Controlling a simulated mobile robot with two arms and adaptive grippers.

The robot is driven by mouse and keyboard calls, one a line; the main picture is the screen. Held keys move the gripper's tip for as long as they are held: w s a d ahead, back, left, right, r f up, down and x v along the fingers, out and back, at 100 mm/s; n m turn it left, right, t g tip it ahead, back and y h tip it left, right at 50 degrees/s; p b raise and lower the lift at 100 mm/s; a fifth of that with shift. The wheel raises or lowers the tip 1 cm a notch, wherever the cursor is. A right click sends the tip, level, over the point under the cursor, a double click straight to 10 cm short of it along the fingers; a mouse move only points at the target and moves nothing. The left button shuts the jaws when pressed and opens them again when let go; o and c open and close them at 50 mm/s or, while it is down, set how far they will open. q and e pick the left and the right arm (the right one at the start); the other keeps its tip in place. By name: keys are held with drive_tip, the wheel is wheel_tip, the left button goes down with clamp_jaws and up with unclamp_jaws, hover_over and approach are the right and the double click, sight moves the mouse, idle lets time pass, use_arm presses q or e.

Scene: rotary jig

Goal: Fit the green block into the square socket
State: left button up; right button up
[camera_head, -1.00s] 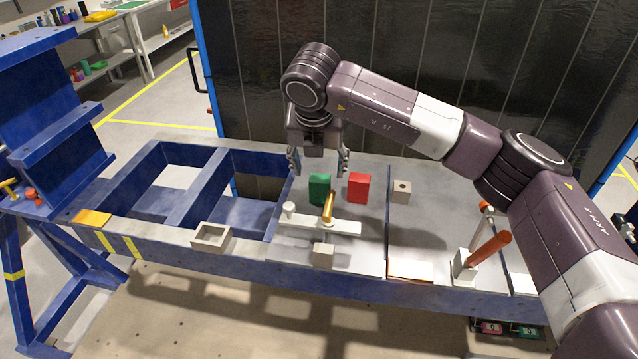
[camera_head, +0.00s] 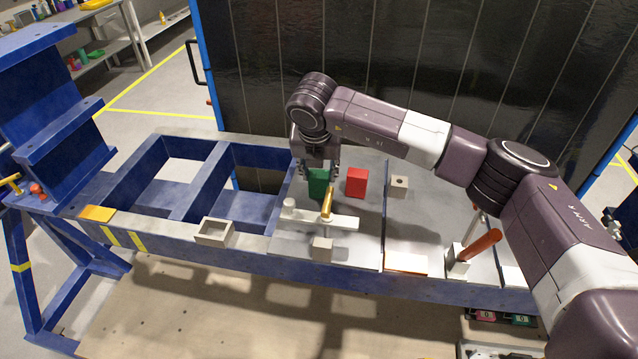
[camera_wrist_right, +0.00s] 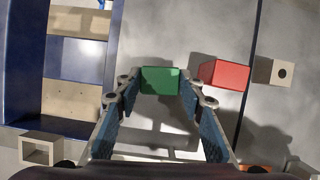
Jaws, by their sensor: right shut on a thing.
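The green block (camera_head: 318,184) stands on the grey plate of the blue bench. It also shows in the right wrist view (camera_wrist_right: 160,80), between the fingertips. My right gripper (camera_head: 317,172) has come down over the block and is shut on it; the fingertips (camera_wrist_right: 160,84) lie at its two sides. The square socket (camera_head: 214,232) is a grey open-topped frame on the bench's front rail, left of the block; it also shows at the lower left of the right wrist view (camera_wrist_right: 41,150). My left gripper is not in view.
A red block (camera_head: 357,182) stands close to the right of the green one. A grey block with a hole (camera_head: 398,186) is farther right. A white clamp bar with an orange handle (camera_head: 327,203) lies just in front. Open bays in the blue frame (camera_head: 205,185) are to the left.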

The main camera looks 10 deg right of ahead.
drive_tip(key=c, duration=0.5)
clamp_jaws()
drive_tip(key=shift+r, duration=0.15)
